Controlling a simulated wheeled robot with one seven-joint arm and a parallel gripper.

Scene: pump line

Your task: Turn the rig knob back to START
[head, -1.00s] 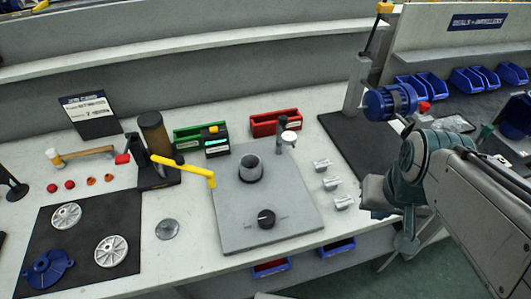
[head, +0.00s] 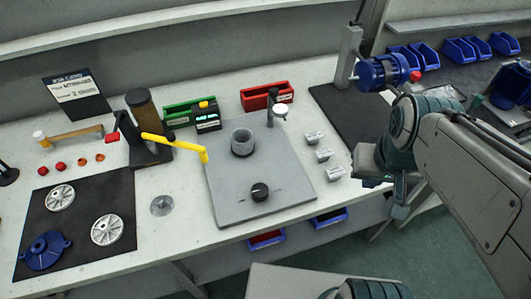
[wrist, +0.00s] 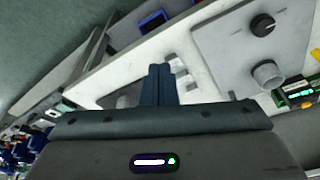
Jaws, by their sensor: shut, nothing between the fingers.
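The rig is a grey plate on the bench (head: 232,212) with a black knob (head: 260,191) near its front edge. Small marks lie on the plate either side of the knob, too small to read. In the wrist view the knob (wrist: 262,25) is at the upper right, with a white pointer line on it. My gripper (wrist: 158,70) is shut and empty, its two fingers together at the picture's middle. In the head view my gripper (head: 398,208) hangs right of the plate, well apart from the knob.
A grey cylinder (head: 242,142) and a white-topped post (head: 281,110) stand on the plate. A yellow lever (head: 175,146) reaches over its left edge. Several metal blocks (head: 324,155) lie to its right. Red (head: 262,97) and green (head: 180,114) bins stand behind. Free air lies before the bench.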

